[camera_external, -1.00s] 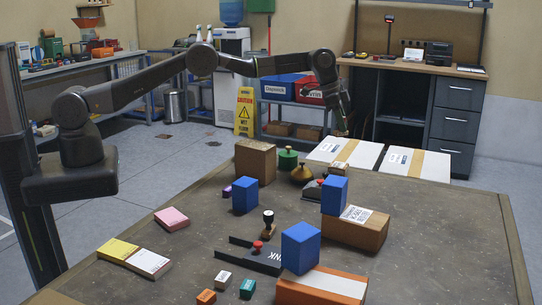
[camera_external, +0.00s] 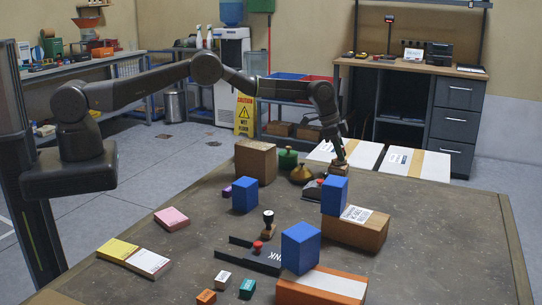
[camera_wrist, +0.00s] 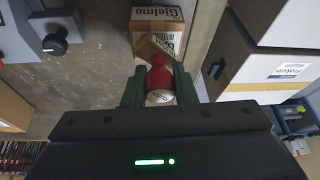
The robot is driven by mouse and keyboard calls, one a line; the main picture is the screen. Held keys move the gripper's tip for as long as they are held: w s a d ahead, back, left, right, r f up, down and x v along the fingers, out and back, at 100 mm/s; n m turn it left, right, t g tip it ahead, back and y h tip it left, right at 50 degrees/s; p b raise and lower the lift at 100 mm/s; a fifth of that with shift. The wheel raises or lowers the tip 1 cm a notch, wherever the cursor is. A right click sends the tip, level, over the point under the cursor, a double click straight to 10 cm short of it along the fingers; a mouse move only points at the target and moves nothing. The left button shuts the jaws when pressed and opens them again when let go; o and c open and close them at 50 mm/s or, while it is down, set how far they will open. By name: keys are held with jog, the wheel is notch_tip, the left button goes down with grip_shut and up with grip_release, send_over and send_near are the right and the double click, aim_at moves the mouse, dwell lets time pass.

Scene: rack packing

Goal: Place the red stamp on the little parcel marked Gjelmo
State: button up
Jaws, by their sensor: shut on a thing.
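My gripper (camera_wrist: 159,86) is shut on a red stamp (camera_wrist: 158,72), a red handle with a pale lettered top. A light wooden part (camera_wrist: 150,48) shows beyond the handle. The little brown parcel marked Gjelmo (camera_wrist: 158,14) lies right beyond the stamp in the wrist view, its label partly hidden. In the external view my gripper (camera_external: 338,159) is low over the far table edge, above the small parcel (camera_external: 339,171). The held stamp is not clear there. I cannot tell whether the stamp touches the parcel.
White boxes (camera_external: 415,163) lie beyond the table edge. Another red-knobbed thing (camera_external: 257,247) stands by the black INK holder (camera_external: 262,262).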

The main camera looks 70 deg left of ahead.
jog(key=shift+f+b, duration=0.2)
jog(key=shift+b, duration=0.1)
jog(key=o, duration=1)
jog(key=shift+r, duration=0.1)
jog(key=shift+r+p, duration=0.2)
jog(key=shift+p, duration=0.2)
jog(key=b+v, duration=0.2)
jog(key=v, duration=1)
jog(key=shift+b, duration=0.35)
